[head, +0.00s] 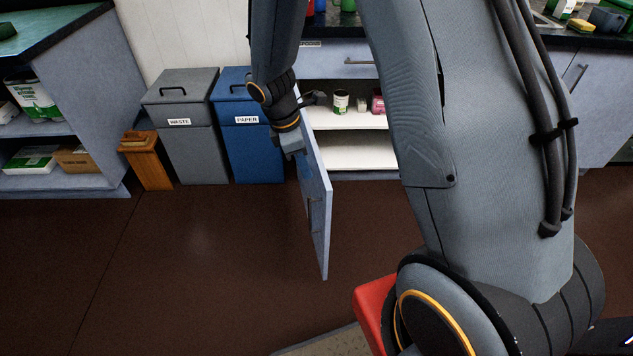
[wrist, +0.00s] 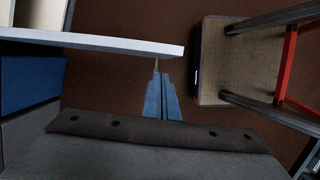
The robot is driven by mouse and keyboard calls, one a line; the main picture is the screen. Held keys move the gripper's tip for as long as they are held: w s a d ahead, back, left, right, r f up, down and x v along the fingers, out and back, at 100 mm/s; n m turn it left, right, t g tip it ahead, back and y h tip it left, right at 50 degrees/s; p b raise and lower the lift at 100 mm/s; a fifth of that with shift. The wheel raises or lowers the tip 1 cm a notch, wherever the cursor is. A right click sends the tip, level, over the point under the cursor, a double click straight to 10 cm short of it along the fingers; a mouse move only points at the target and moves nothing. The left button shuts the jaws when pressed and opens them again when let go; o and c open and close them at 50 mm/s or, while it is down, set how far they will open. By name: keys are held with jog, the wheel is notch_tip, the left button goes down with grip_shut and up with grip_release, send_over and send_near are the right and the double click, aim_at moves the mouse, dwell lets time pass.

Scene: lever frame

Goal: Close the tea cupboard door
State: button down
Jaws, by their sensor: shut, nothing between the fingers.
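The tea cupboard door (head: 316,205) is a pale blue panel standing wide open, jutting from the cupboard toward me. In the wrist view its pale edge (wrist: 110,42) runs across the top left. Behind it, the open cupboard (head: 350,152) shows white shelves with a tin (head: 341,101) and a pink box (head: 378,101). My gripper (head: 293,147) is at the door's upper part, on its left side, the side facing the bins. In the wrist view my gripper (wrist: 156,72) is shut and empty, its tips close to the door's edge; I cannot tell whether they touch.
A blue paper bin (head: 245,152) and a grey waste bin (head: 188,150) stand left of the door, beside a small wooden box (head: 148,160). Brown floor left of the door is clear.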

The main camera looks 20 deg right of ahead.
jog(key=x, duration=1)
jog(key=shift+d, duration=0.2)
